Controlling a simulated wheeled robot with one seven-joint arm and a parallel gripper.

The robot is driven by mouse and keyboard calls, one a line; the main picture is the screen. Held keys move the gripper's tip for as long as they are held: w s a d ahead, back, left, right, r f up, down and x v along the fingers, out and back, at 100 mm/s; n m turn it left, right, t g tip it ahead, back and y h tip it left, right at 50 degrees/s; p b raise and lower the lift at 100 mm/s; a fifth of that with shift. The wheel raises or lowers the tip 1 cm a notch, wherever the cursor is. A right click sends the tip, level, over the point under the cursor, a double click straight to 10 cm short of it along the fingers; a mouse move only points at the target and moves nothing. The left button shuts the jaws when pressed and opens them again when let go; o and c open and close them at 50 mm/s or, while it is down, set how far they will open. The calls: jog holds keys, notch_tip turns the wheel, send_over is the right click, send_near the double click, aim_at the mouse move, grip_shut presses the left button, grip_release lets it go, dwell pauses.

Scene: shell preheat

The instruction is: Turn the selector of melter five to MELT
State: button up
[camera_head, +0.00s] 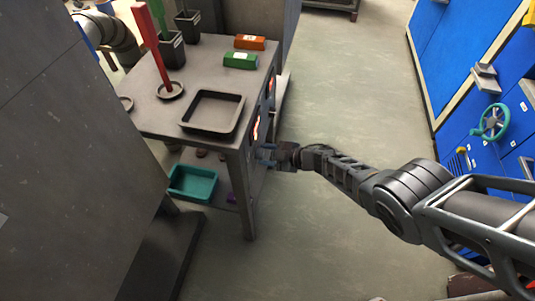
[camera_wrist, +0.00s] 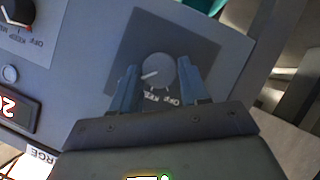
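In the wrist view, a round grey selector knob (camera_wrist: 158,70) sits on a darker square plate on a grey panel (camera_wrist: 90,50). The knob has a pale mark at its lower left. OFF and part of KEEP show below it; MELT cannot be read here. My gripper (camera_wrist: 158,82) is open, with one blue finger on each side of the knob; I cannot tell whether they touch it. In the head view my gripper (camera_head: 275,156) is at the right side of the grey table (camera_head: 150,120), and the knob is hidden. No melter number is readable.
A second, black selector (camera_wrist: 18,10) with OFF and KEEP labels is at the wrist view's upper left, above a red display (camera_wrist: 14,110). The table bears a tray (camera_head: 212,112) and a red upright piece (camera_head: 155,50).

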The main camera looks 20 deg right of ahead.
jog(key=o, duration=0.4)
jog(key=shift+r, duration=0.1)
jog(key=p+v, duration=0.6)
jog(key=v, duration=0.1)
jog(key=shift+s+d, duration=0.15)
jog(key=shift+s, duration=0.15)
jog(key=shift+r, duration=0.1)
